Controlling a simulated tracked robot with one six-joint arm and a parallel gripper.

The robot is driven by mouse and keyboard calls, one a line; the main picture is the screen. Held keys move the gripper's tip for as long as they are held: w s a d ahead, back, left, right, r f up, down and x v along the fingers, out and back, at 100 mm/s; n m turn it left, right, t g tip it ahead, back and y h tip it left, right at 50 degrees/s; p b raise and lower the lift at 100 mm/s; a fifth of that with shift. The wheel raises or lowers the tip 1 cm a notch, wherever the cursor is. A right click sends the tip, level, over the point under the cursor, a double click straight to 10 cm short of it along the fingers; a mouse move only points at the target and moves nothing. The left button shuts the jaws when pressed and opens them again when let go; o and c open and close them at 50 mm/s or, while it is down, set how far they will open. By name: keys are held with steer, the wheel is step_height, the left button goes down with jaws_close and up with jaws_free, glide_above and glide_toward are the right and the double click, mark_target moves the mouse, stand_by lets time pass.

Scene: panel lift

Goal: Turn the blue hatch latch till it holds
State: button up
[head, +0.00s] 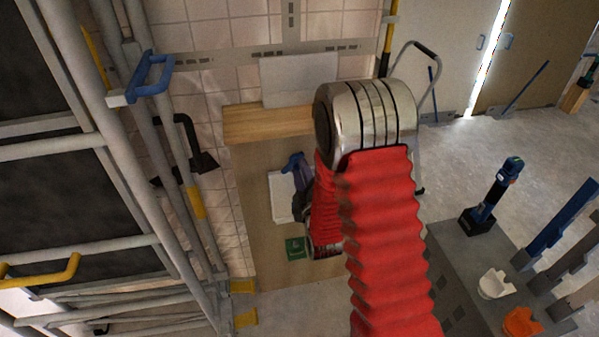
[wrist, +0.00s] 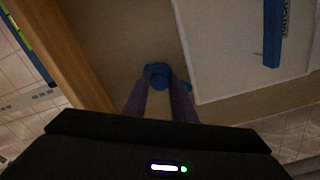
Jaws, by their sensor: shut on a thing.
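The blue hatch latch (wrist: 158,75) is on the brown board, next to the edge of the white hatch panel (wrist: 225,60). My gripper (wrist: 160,86) is shut on the latch, with a finger on each side of it. In the head view, the blue latch (head: 291,160) shows beyond my gripper (head: 299,172), beside the white hatch panel (head: 281,200). My red-sleeved arm hides part of the panel there. The latch's exact angle and its catch are hard to make out. A blue bar (wrist: 272,32) shows on the white panel in the wrist view.
A wooden beam (head: 265,122) borders the board (head: 262,265) at the top. A pipe frame with a blue handle (head: 152,76) and a yellow handle (head: 45,272) stands left. A grey bench (head: 465,265) with several items is at right. Open floor lies behind it.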

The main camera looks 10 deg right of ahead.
steer(key=n, duration=0.4)
steer(key=shift+s+a+f+n, duration=0.1)
steer(key=shift+a+n, duration=0.1)
steer(key=shift+n, duration=0.1)
steer(key=n, duration=0.4)
steer(key=shift+f, duration=0.1)
steer(key=o, duration=1.1)
steer(key=shift+d, duration=0.1)
steer(key=shift+c, duration=0.2)
